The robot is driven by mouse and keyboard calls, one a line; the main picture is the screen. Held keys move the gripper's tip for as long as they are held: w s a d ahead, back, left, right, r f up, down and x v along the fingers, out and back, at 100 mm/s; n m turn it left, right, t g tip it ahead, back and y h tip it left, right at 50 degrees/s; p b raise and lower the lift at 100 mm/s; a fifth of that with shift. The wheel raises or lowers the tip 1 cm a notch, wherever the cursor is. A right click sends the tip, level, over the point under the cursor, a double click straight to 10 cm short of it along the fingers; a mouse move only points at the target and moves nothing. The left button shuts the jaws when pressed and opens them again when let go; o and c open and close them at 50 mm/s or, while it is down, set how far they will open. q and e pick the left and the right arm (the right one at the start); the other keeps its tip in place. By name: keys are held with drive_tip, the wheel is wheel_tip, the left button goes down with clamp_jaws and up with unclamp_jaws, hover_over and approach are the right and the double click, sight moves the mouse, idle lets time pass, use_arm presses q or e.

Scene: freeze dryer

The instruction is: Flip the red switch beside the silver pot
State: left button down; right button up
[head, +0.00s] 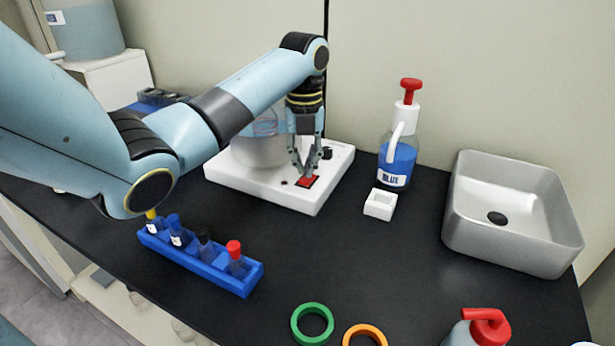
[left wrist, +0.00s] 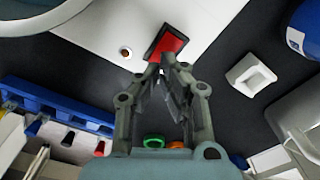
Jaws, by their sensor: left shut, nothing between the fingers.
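The red switch (head: 307,182) sits in a dark frame on the front part of a white base (head: 314,203). The silver pot (head: 262,150) stands on the same base, behind and left of the switch, partly hidden by my left arm. My left gripper (head: 304,174) points down with its fingers shut and empty, its tips right at the switch. In the left wrist view the fingertips (left wrist: 167,62) overlap the near edge of the red switch (left wrist: 170,45). I cannot tell whether they touch it. My right gripper is not in view.
A blue rack (head: 203,265) with capped tubes stands front left. A pump bottle labelled BLUE (head: 397,160), a small white holder (head: 380,204) and a grey sink (head: 510,250) are to the right. Green (head: 312,324) and orange (head: 365,334) rings lie in front. The middle counter is clear.

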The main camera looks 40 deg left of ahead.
sight(305, 180)
use_arm(q)
drive_tip(key=shift+f, duration=0.4)
drive_tip(key=shift+s+f+b, duration=0.1)
drive_tip(key=shift+f+b, duration=0.35)
drive_tip(key=shift+f, duration=0.4)
idle(0.5)
drive_tip(key=shift+r+p, duration=0.75)
drive_tip(key=shift+p, duration=0.15)
wheel_tip(305, 180, up, 6)
drive_tip(key=p, duration=0.6)
drive_tip(key=shift+f, duration=0.3)
